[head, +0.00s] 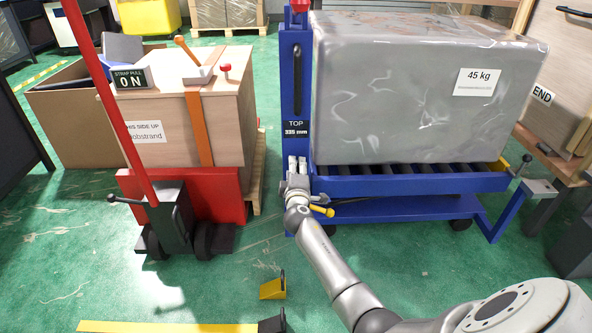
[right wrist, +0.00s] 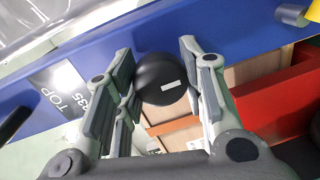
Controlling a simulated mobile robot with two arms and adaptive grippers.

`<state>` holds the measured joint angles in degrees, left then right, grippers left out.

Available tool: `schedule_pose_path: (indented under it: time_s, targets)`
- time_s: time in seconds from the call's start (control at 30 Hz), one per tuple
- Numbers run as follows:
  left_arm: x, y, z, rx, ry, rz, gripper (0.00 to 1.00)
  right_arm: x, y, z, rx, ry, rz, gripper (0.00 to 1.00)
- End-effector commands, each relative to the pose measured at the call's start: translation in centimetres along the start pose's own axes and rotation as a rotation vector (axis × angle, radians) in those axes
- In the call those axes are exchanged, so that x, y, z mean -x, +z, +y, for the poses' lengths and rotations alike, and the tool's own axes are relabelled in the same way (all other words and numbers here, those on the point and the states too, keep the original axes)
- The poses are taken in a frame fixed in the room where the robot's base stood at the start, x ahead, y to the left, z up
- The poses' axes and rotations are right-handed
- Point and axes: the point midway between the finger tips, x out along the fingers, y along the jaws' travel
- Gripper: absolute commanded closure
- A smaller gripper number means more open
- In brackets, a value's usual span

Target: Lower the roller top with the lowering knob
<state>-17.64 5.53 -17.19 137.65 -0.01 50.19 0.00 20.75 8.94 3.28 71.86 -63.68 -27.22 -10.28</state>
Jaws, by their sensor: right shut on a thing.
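The blue roller table has a roller top (head: 400,184) carrying a big wrapped grey block (head: 400,90) marked 45 kg. My right gripper (head: 297,168) is at the column's lower part, just below that label. In the right wrist view, a round black knob (right wrist: 162,80) with a small white mark sits between the two fingers, and the gripper is shut on it. The knob is hidden behind the gripper in the head view. My left gripper is not in view.
A red pallet truck (head: 222,196) and a strapped wooden crate (head: 228,110) stand to the left. A yellow pedal (head: 321,210) shows beside my right wrist. A yellow wedge (head: 272,289) lies on the green floor. A crank handle (head: 525,165) is at the right end.

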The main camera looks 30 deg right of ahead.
Motion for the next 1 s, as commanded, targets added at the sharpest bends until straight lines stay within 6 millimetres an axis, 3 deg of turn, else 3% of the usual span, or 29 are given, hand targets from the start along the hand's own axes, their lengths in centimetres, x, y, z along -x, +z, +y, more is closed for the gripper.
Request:
schedule_pose_path:
  time_s: [0.33, 0.37, 0.5, 0.83, 1.0]
  targets:
    - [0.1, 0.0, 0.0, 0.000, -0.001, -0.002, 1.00, 0.1, 0.0, -0.3, 0.006, -0.004, 0.000, 0.86]
    - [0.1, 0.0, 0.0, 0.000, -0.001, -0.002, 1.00, 0.1, 0.0, -0.3, 0.006, -0.004, 0.000, 0.59]
    - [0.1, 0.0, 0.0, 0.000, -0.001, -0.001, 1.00, 0.1, 0.0, -0.2, 0.005, -0.003, 0.000, 0.41]
    - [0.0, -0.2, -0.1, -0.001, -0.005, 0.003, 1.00, 0.1, 0.0, -0.1, 0.003, -0.001, 0.000, 0.40]
    - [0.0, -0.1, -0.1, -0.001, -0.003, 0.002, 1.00, 1.1, 0.0, -0.2, 0.004, -0.001, 0.001, 0.40]
